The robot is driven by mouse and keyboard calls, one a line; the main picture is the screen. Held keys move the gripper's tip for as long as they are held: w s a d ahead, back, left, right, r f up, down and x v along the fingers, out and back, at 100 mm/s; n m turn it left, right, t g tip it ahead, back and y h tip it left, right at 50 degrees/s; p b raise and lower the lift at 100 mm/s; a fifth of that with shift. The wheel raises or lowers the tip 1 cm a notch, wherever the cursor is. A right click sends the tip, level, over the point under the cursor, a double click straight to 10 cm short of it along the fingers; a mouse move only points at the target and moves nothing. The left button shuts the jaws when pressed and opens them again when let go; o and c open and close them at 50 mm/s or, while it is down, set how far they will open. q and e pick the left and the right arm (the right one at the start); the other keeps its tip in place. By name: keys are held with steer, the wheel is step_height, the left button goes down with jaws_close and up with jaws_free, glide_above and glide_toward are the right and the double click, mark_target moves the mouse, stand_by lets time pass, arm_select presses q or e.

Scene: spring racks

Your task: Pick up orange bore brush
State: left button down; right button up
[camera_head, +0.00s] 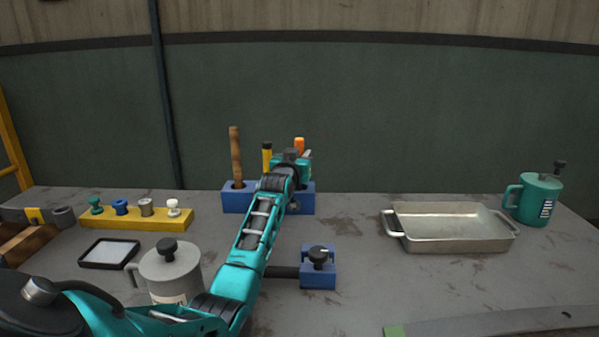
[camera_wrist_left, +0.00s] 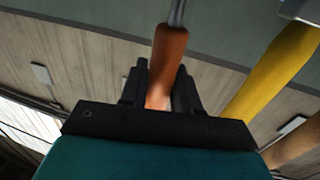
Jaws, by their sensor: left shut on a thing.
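The orange bore brush (camera_head: 299,143) shows its orange top above my left gripper (camera_head: 304,158) at the blue rack (camera_head: 234,202). In the left wrist view its orange handle (camera_wrist_left: 169,55) stands between the two dark fingers of my left gripper (camera_wrist_left: 160,88), with a thin metal shaft beyond it. The fingers are shut on the handle. My arm and gripper hide the brush's lower part in the head view, so I cannot tell whether it is still in the rack. My right gripper is not in view.
A yellow handle (camera_head: 267,155) and a wooden handle (camera_head: 235,155) stand in the rack beside the gripper. A grey lidded mug (camera_head: 170,270) and a blue block with a black knob (camera_head: 318,277) are near my arm. A metal tray (camera_head: 455,240) stands right.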

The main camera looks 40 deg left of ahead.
arm_select(q)
steer(key=shift+r, duration=0.1)
step_height(320, 180, up, 12)
steer(key=shift+f+p, duration=0.2)
steer(key=shift+p, duration=1)
step_height(320, 180, up, 8)
steer(key=p, duration=0.1)
steer(key=shift+r, duration=0.15)
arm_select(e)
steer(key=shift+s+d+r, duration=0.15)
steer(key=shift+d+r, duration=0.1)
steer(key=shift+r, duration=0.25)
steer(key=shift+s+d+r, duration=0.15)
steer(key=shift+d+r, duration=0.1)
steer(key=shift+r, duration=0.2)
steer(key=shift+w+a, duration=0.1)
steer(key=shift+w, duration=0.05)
arm_select(q)
steer(key=shift+s, duration=0.1)
